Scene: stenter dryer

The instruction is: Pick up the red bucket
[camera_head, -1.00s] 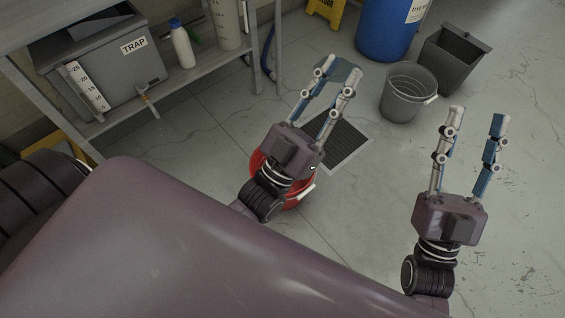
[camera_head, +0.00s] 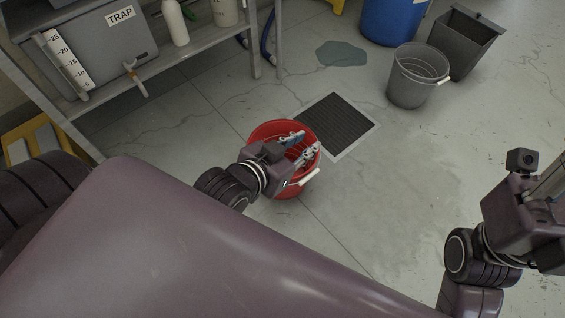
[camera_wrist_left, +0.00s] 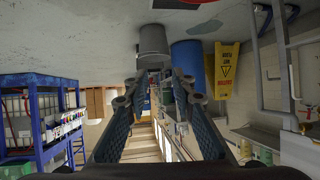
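The red bucket (camera_head: 264,130) stands on the floor beside a floor grate, with a white grip on its handle. My left gripper (camera_head: 304,144) is over the bucket's top, its palm covering part of the rim. Its fingers are spread apart with nothing between them, as the left wrist view (camera_wrist_left: 156,82) also shows. Whether the fingers touch the rim or handle is not clear. A red edge (camera_wrist_left: 190,2), likely the bucket, shows at the top of that view. My right gripper (camera_head: 535,190) is at the right edge, its fingertips cut off by the frame.
The grate (camera_head: 338,123) lies right of the bucket. A grey bucket (camera_head: 412,85), a dark bin (camera_head: 466,42) and a blue drum (camera_head: 393,18) stand beyond. A metal shelf (camera_head: 195,48) is at upper left. Floor on the right is clear.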

